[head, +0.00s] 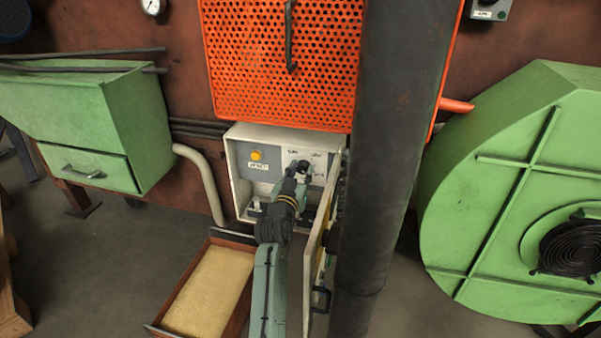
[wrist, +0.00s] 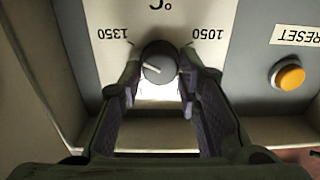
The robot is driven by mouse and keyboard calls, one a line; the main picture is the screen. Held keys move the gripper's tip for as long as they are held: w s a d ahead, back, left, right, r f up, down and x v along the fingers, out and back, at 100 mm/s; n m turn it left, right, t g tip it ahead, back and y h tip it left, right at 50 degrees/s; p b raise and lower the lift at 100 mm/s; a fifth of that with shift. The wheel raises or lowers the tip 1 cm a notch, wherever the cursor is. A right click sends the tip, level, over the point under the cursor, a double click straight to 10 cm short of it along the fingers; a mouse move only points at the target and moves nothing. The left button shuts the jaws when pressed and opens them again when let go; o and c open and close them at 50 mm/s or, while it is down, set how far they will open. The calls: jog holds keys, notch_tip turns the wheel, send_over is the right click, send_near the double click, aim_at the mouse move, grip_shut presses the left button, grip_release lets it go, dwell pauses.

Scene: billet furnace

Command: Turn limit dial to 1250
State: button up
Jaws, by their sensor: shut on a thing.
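The limit dial (wrist: 160,62) is a round dark knob on a pale plate, with a white pointer line. The 1350 mark (wrist: 115,33) is at upper left and the 1050 mark (wrist: 207,34) at upper right; I see no 1250 label there. My gripper (wrist: 161,82) is shut on the dial, one finger on each side. In the head view my gripper (head: 297,170) reaches into the control box and partly covers the dial and its labels.
The orange RESET button (wrist: 289,77) sits beside the dial plate. The control box (head: 238,185) has its door (head: 317,250) open on the right. A dark column (head: 385,150) stands close right. An open tray of tan grains (head: 208,290) is below left. An orange mesh guard (head: 270,60) hangs above.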

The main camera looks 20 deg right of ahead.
jog(key=c, duration=0.3)
jog(key=shift+n, duration=0.4)
jog(key=n+p, duration=0.1)
jog(key=n, duration=0.1)
jog(key=shift+r+n, duration=0.15)
jog(key=shift+n, duration=0.25)
jog(key=n+p, duration=0.1)
jog(key=n, duration=0.2)
jog(key=shift+w+a+n+p, duration=0.1)
jog(key=shift+n+p, duration=0.3)
jog(key=n+p, duration=0.2)
jog(key=n, duration=0.2)
jog(key=shift+n+p, duration=0.75)
jog(key=shift+n, duration=0.95)
jog(key=shift+w, duration=0.1)
